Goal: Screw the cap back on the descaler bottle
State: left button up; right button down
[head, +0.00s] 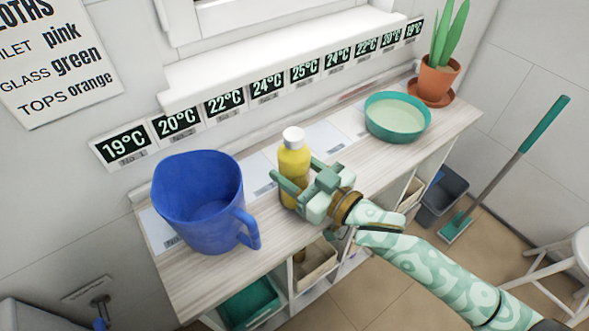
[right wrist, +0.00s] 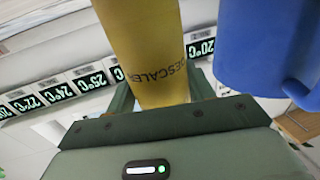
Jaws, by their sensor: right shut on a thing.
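The yellow descaler bottle (head: 294,160) stands upright on the wooden cart top, right of the blue jug. A white cap (head: 293,136) sits on top of its neck; I cannot tell whether it is tight. My right gripper (head: 293,176) reaches in from the right and is shut on the descaler bottle, one finger on each side of its body. In the right wrist view the bottle (right wrist: 143,45), with its DESCALER lettering, stands between the fingers; its cap is out of frame there. My left gripper is not in view.
The blue jug (head: 202,200) stands close left of the bottle, also in the right wrist view (right wrist: 265,45). A teal basin (head: 397,127) and a potted plant (head: 438,76) stand right. Bins (head: 250,303) fill the shelves below. Temperature cards line the wall behind.

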jog(key=shift+r, duration=0.1)
jog(key=c, duration=0.6)
grip_release()
jog(key=shift+o, duration=0.2)
jog(key=shift+s, duration=0.1)
jog(key=p+v, duration=0.2)
jog(key=v, duration=1)
